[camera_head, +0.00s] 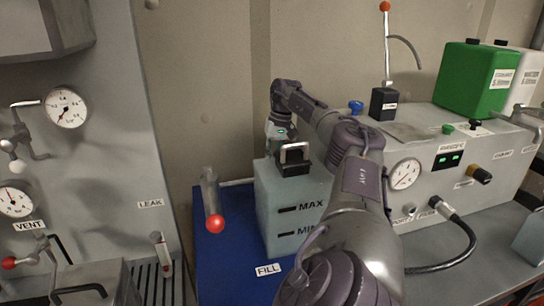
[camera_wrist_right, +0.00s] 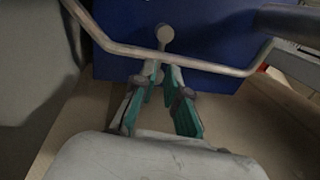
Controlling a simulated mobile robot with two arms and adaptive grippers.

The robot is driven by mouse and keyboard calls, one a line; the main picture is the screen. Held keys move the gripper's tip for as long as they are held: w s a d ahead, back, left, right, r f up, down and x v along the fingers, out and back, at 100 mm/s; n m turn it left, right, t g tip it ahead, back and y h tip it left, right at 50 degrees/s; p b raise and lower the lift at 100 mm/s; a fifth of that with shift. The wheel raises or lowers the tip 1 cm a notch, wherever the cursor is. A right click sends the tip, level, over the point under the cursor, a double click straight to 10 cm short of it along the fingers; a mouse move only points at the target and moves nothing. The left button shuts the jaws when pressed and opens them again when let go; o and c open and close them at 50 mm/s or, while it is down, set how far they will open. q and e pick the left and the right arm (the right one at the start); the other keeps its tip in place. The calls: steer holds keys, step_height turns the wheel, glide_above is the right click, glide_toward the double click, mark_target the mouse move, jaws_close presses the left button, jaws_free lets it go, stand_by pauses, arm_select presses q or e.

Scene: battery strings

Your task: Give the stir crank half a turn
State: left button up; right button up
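The pale tank (camera_head: 280,215) marked MAX and MIN stands on a blue base, with a black fitting and small silver handle (camera_head: 294,152) on top. My right gripper (camera_head: 276,136) is behind and above the tank's left side, partly hidden by my own arm. In the right wrist view, its two teal-padded fingers (camera_wrist_right: 163,72) are apart, with their tips at a bent metal rod (camera_wrist_right: 215,68) and below a round grey knob (camera_wrist_right: 165,33). A firm hold is not visible. I cannot tell for sure which part is the stir crank. My left gripper is not in view.
A metal post with a red ball (camera_head: 215,223) stands left of the tank on the blue base (camera_head: 215,265). On the right are a grey instrument box (camera_head: 455,150), a green canister (camera_head: 478,78) and a black hose (camera_head: 455,255). Gauges (camera_head: 66,107) and valves line the left cabinet.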

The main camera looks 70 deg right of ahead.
steer(key=m+p, duration=0.1)
steer(key=m, duration=0.2)
steer(key=r+m+p, duration=0.1)
steer(key=m+p, duration=0.1)
steer(key=m, duration=0.1)
steer(key=s+d+r+m+p, duration=0.1)
steer(key=m+p, duration=0.1)
steer(key=shift+s+m, duration=0.1)
steer(key=shift+m, duration=0.3)
jaws_close()
steer(key=f+m+p, duration=0.1)
steer(key=m, duration=0.4)
steer(key=d+f+m+p, duration=0.1)
steer(key=m, duration=0.4)
steer(key=f+m+t+h+p, duration=0.1)
steer(key=f+m, duration=0.1)
steer(key=m, duration=0.3)
steer(key=shift+w+d+f, duration=0.1)
steer(key=shift+w+d, duration=0.05)
steer(key=shift+w, duration=0.2)
steer(key=b+x, duration=0.3)
steer(key=b, duration=0.1)
steer(key=shift+w, duration=0.1)
steer(key=shift+w+f+b, duration=0.1)
steer(key=shift+f+b, duration=0.35)
steer(key=shift+b, duration=0.4)
